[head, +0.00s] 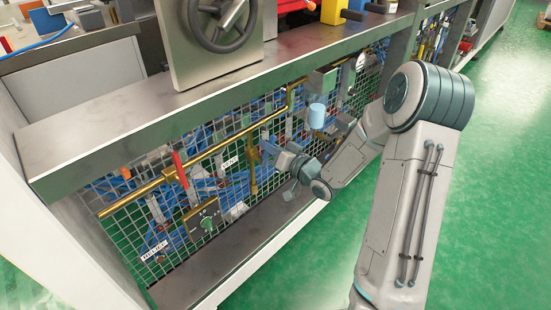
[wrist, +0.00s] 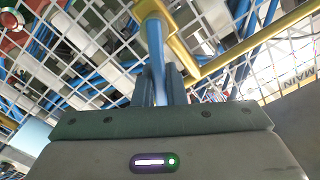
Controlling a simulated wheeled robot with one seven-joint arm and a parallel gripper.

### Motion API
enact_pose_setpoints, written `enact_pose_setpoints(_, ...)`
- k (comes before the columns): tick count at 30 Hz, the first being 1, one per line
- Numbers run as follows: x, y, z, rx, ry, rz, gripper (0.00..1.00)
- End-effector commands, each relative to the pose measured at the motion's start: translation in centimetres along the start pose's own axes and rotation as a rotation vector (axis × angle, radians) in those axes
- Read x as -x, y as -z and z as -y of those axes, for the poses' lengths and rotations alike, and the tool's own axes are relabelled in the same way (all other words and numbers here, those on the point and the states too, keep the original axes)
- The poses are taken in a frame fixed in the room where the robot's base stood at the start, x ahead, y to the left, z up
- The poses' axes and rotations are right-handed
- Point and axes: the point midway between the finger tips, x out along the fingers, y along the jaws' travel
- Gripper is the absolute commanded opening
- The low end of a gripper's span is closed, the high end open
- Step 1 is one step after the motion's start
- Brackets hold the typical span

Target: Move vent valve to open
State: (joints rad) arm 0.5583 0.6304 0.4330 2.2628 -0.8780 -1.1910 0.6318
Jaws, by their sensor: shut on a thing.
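The VENT label (head: 229,163) hangs on the wire mesh beside a vertical brass branch pipe (head: 253,170). A blue lever handle shows in the wrist view (wrist: 155,40), running up to a brass pipe fitting (wrist: 180,45). My gripper (head: 284,160) is at the mesh, just right of the brass branch. In the wrist view my gripper (wrist: 160,82) is shut on the blue handle, with one finger on each side. The grasped part is partly hidden by the fingers. In the head view the handle is too small to read its angle clearly.
A red lever (head: 180,170) stands on the long brass pipe (head: 140,195) to the left. A boxed dial (head: 205,222) and a RELIEF label (head: 154,254) sit lower left. A metal ledge (head: 240,82) overhangs the mesh. The MAIN label (wrist: 297,78) is at right in the wrist view.

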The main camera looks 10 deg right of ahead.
Motion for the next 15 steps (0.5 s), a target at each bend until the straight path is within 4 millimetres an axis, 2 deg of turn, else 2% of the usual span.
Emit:
enact_pose_setpoints(1,0.0,-0.5,0.0,0.044,0.000,0.002,0.00)
enact_pose_setpoints(7,0.1,-0.5,0.8,0.211,-0.001,0.002,0.00)
enact_pose_setpoints(15,0.1,-0.3,1.2,0.261,-0.002,0.002,0.00)
